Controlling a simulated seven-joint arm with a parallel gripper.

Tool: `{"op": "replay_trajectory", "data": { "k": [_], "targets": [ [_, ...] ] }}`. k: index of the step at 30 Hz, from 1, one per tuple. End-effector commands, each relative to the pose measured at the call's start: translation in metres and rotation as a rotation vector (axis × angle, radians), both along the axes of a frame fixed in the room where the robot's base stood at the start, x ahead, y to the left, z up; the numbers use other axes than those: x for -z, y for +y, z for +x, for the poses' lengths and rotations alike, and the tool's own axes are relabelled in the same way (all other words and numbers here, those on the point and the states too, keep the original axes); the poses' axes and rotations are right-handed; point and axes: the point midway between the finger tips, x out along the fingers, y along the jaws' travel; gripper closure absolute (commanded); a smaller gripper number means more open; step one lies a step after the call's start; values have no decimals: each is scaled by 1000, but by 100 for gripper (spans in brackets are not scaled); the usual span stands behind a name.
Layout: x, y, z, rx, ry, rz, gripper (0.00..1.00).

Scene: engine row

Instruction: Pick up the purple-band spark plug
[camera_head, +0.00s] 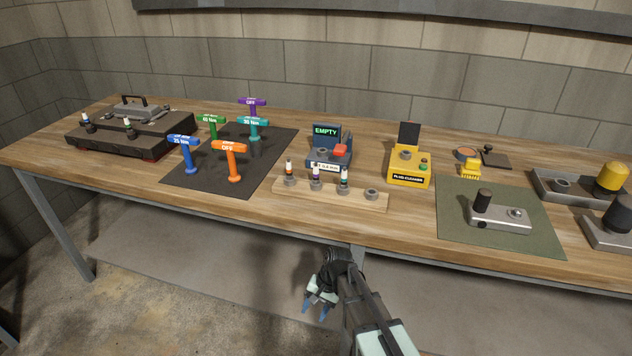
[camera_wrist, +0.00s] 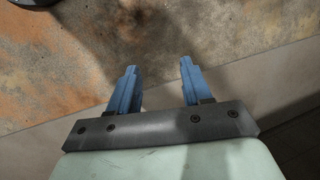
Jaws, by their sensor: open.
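The purple-band spark plug (camera_head: 316,172) stands upright in a wooden rack (camera_head: 334,198) near the front middle of the table in the head view. It is between a plug with an orange-red band (camera_head: 289,168) on its left and a plug with a green band (camera_head: 344,175) on its right. My gripper (camera_head: 318,306) is below and in front of the table edge, clear of the rack. The wrist view shows its two blue fingers (camera_wrist: 158,80) apart with nothing between them, over the stained floor.
The rack's right-end holder (camera_head: 372,194) is empty. Behind the rack are a tester reading EMPTY (camera_head: 329,150) and a yellow plug cleaner (camera_head: 409,168). Colored T-handled tools, such as the orange one (camera_head: 231,160), stand on a dark mat (camera_head: 271,160) to the left. The table's front edge (camera_head: 330,231) lies between my gripper and the rack.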

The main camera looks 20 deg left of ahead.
Motion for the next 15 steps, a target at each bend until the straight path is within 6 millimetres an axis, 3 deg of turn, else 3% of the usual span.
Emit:
{"op": "replay_trajectory", "data": {
  "k": [1,6,15],
  "targets": [
    [-15,19,5,-4,-9,17,51],
    [-65,74,9,-10,-21,71,51],
    [-164,168,0,-36,-31,166,51]
  ]
}}
